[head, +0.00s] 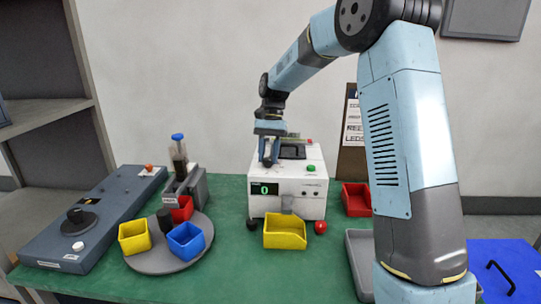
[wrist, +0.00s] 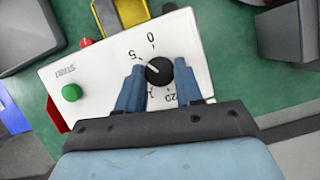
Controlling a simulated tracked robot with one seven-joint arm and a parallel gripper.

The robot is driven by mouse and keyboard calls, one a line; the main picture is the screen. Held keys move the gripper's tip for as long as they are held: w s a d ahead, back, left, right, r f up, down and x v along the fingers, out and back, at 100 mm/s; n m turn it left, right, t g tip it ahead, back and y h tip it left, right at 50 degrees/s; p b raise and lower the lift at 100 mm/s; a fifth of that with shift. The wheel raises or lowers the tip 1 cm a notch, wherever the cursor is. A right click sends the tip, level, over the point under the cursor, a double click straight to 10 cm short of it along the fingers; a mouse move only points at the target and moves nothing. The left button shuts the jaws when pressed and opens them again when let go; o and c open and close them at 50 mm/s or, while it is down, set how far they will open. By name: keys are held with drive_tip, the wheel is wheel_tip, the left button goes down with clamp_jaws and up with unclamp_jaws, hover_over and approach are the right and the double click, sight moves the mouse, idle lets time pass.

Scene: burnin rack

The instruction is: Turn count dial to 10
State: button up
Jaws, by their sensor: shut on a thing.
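The white machine (head: 300,190) stands on the green table. Its round black count dial (wrist: 160,71) shows in the wrist view, on a white panel with printed marks such as 0, 5 and 20. The dial's white pointer line points to the upper left, near the 5. My gripper (head: 268,162) is over the machine's top left in the head view and hides the dial there. In the wrist view its two blue fingers (wrist: 160,75) are on both sides of the dial, shut on it. The machine's front display (head: 265,189) reads 0.
A green button (wrist: 71,92) is on the same panel. A yellow bin (head: 285,232) and a red ball (head: 320,227) are in front of the machine. A red bin (head: 356,198) is to its right. A round tray (head: 160,265) with small bins is at the left.

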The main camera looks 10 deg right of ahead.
drive_tip(key=n, duration=0.2)
drive_tip(key=n+h, duration=0.2)
drive_tip(key=n, duration=0.1)
drive_tip(key=shift+a+n, duration=0.25)
drive_tip(key=shift+n, duration=0.05)
drive_tip(key=n+h, duration=0.2)
drive_tip(key=n, duration=0.2)
drive_tip(key=shift+a+n, duration=0.15)
drive_tip(key=shift+n, duration=0.25)
drive_tip(key=shift+s+t, duration=0.1)
drive_tip(key=shift+t, duration=0.2)
drive_tip(key=o, duration=1)
drive_tip(key=v, duration=1.3)
drive_tip(key=shift+a+r, duration=0.1)
drive_tip(key=shift+r, duration=0.2)
